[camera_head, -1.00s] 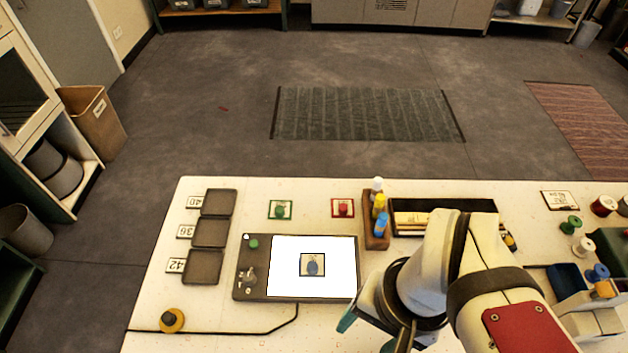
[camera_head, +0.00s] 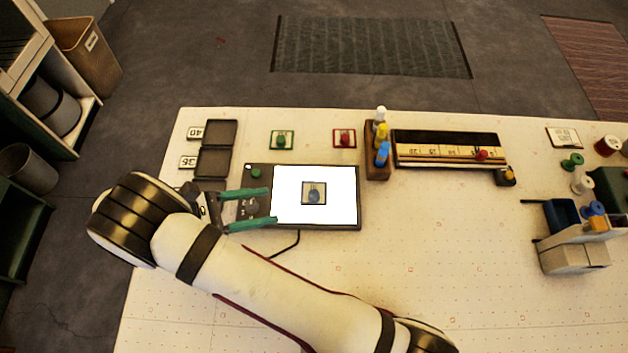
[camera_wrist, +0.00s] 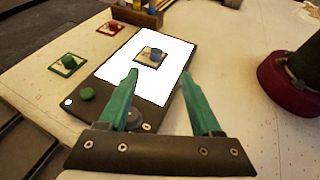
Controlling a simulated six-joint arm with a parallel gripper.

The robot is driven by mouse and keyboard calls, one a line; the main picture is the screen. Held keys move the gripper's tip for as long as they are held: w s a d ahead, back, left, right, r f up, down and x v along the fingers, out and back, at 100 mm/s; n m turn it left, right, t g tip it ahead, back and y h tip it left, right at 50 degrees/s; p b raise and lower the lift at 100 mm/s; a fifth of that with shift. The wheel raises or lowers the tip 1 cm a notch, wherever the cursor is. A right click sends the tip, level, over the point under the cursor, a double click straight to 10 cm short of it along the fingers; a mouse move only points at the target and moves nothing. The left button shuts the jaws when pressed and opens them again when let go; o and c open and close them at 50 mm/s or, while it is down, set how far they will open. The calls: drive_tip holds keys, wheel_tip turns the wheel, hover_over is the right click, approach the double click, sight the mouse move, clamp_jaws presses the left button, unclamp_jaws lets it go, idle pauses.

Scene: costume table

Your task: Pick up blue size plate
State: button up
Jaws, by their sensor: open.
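The blue size plate (camera_head: 321,186), a small square with a dark border and a blue knob, lies on the bright white panel (camera_head: 345,208) of a dark box. In the wrist view the plate (camera_wrist: 141,60) is ahead of the fingers, with its blue knob upright. My gripper (camera_head: 270,207) has green fingers spread over the left, control side of the box, left of the plate. In the wrist view my gripper (camera_wrist: 160,76) is open with nothing between its fingertips, and the plate is apart from them.
A green-knobbed plate (camera_head: 282,140) and a red-knobbed plate (camera_head: 344,138) lie behind the box. A bottle rack (camera_head: 372,166) stands right of it. Dark trays (camera_head: 214,163) are at the left. The table's right middle (camera_head: 450,230) is clear.

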sight(312, 195)
drive_tip(key=x, duration=1.1)
drive_tip(key=shift+w+d+f, duration=0.1)
drive_tip(key=shift+w+f, duration=0.05)
drive_tip(key=shift+w, duration=0.25)
clamp_jaws()
